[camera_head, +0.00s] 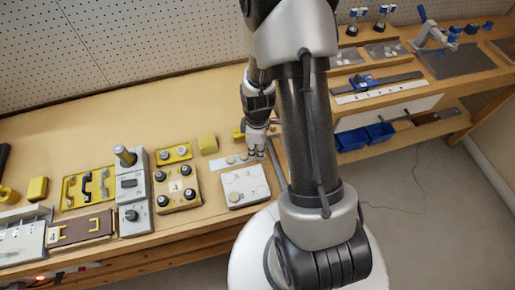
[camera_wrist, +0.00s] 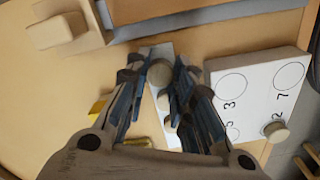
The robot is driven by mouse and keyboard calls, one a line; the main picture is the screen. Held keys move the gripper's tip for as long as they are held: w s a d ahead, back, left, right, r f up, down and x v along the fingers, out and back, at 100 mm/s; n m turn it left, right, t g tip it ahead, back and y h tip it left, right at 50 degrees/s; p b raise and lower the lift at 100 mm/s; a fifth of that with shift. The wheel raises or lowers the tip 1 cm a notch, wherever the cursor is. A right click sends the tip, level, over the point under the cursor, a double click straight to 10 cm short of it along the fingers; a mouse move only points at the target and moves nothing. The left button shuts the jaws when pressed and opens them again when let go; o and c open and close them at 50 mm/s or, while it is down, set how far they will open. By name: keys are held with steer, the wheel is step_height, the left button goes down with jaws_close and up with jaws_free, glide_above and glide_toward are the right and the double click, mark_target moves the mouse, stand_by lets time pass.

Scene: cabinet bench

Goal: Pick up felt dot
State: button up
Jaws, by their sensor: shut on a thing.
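My gripper (camera_wrist: 159,76) is shut on a round beige felt dot (camera_wrist: 160,72), which sits between the fingertips over one end of a pale strip (camera_wrist: 155,50). I cannot tell whether this dot is clear of the strip. Another felt dot (camera_wrist: 164,101) shows further down the strip, partly hidden by a finger. A white board (camera_wrist: 255,95) with numbered circles lies to the right, with a felt dot (camera_wrist: 277,131) on it. In the head view my gripper (camera_head: 256,152) points down at the right end of the strip (camera_head: 222,162), just above the board (camera_head: 245,185).
A grey switch unit (camera_head: 133,190) is further left. Blue bins (camera_head: 365,137) sit on the right. The bench behind the panels is clear.

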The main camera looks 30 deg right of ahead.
step_height(320, 180, up, 19)
steer(key=p, duration=0.6)
